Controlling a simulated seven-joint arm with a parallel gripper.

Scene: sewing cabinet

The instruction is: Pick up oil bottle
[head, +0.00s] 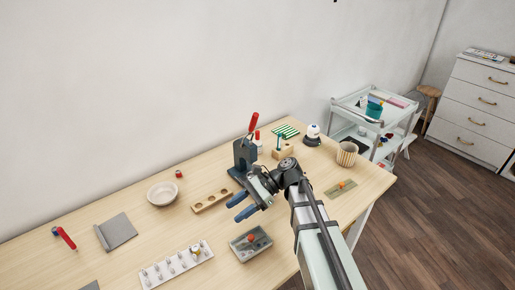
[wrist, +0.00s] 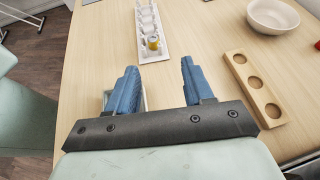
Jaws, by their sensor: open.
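A small white bottle with a red tip (head: 257,143) stands upright behind the dark green press in the head view and looks like the oil bottle, though it is small and partly hidden. It does not show in the wrist view. My gripper (head: 235,208) is over the table, in front of the press and nearer to me than the bottle. Its two blue fingers are apart and empty, as the wrist view also shows (wrist: 159,68).
The dark green press (head: 243,156) with a red handle stands beside the bottle. A wooden block with holes (head: 211,200), a grey tray (head: 262,245) and a white peg rack (head: 160,272) lie nearby. A bowl (head: 162,193) and a ribbed cup (head: 346,154) stand farther out.

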